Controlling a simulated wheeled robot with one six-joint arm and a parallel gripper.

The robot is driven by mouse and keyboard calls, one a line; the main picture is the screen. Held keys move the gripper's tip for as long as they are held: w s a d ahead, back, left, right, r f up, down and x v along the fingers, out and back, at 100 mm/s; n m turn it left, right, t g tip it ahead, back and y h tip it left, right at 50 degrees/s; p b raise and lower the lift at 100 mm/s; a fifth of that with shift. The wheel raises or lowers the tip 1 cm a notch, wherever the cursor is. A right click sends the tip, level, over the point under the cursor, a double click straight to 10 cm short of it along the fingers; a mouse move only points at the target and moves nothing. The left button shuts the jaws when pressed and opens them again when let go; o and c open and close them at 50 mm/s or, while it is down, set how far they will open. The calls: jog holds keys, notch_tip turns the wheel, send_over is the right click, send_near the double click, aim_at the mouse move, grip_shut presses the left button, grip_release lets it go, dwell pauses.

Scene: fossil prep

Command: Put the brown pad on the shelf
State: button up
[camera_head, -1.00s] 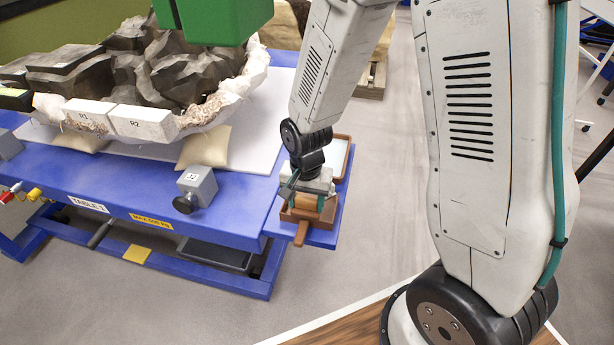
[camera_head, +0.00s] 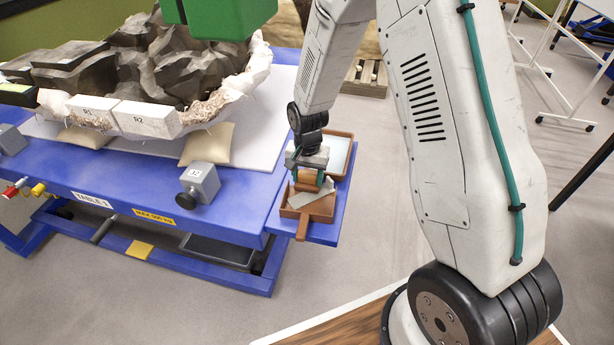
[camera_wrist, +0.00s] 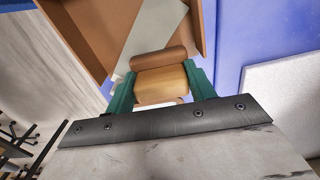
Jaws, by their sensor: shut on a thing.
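My gripper (camera_head: 310,180) has teal fingers shut on the brown pad (camera_head: 307,183), just above a brown tray. In the wrist view the brown pad (camera_wrist: 163,86) sits between the two fingers of my gripper (camera_wrist: 161,90), with a rounded darker brown part along its far side. The brown tray (camera_head: 318,216) has a handle toward the front and a pale grey sheet (camera_head: 325,191) partly in it. The tray stands on a blue ledge (camera_head: 327,236) at the table's right end. I cannot tell whether this ledge is the shelf.
A second brown-rimmed tray with a pale blue inside (camera_head: 338,155) lies behind the first.

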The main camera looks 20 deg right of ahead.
aim_at(308, 174)
jog(key=o, duration=1.2)
jog(key=shift+s+f, duration=0.15)
jog(key=shift+f, duration=0.1)
jog(key=shift+r, duration=0.1)
notch_tip(308, 174, up, 12)
jog(key=s+d+r+n, duration=0.2)
jog(key=s+r+n, duration=0.1)
jog(key=s+r, duration=1.05)
jog(key=s+r+n, duration=0.1)
jog(key=s+r, duration=0.1)
jog(key=s, duration=0.3)
jog(key=s+r+n, duration=0.1)
jog(key=s+r, duration=0.1)
jog(key=s, duration=0.3)
jog(key=s+d+r+n+t, duration=0.1)
jog(key=s+r+n, duration=0.1)
jog(key=s, duration=0.4)
jog(key=shift+d+r, duration=0.1)
jog(key=shift+r, duration=0.35)
